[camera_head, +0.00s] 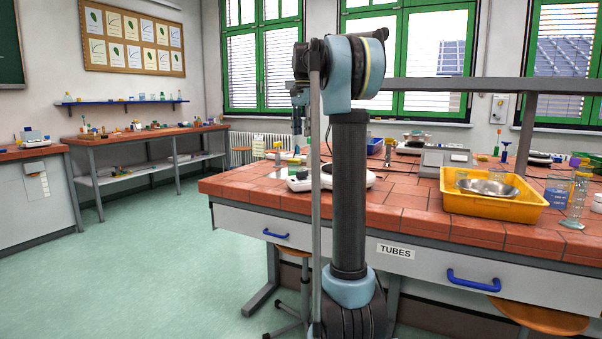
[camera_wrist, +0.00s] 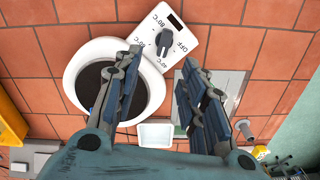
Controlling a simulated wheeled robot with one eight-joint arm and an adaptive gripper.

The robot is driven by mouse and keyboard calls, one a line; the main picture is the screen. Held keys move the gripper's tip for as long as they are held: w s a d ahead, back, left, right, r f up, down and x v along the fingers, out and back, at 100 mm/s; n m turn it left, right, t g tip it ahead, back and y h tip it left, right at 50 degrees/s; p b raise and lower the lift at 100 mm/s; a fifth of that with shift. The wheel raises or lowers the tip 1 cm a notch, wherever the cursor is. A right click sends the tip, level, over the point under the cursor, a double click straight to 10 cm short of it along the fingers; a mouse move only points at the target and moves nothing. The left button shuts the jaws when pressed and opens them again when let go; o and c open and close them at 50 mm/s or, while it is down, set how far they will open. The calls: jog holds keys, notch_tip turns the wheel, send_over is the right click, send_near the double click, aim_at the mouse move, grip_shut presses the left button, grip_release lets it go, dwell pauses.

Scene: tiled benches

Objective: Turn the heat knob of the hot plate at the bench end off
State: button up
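The hot plate (camera_wrist: 72,82) lies on the tiled bench end, a white body with a round dark plate. In the head view its white body (camera_head: 299,184) is partly hidden behind my arm. Its dark heat knob (camera_wrist: 166,38) sits on a white panel marked OFF and with temperatures. I cannot tell for sure which mark the knob points to. My gripper (camera_wrist: 164,60) is open and empty above the hot plate, its fingertips near the panel's lower edge in the wrist view, apart from the knob. In the head view my gripper (camera_head: 297,127) hangs over the bench end, small and partly hidden.
A yellow tray (camera_head: 490,209) with a metal bowl stands to the right on the bench, and a grey scale (camera_head: 445,160) stands behind. In the wrist view a small white dish (camera_wrist: 155,134) and a grey-framed flat item (camera_wrist: 233,84) lie close by. Stools stand below.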

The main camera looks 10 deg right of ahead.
aim_at(302, 171)
jog(key=shift+m, duration=0.3)
jog(key=f, duration=0.5)
jog(key=w+f, duration=0.1)
jog(key=f, duration=0.5)
jog(key=w+f, duration=0.1)
jog(key=f, duration=0.4)
jog(key=shift+f, duration=0.35)
grip_shut()
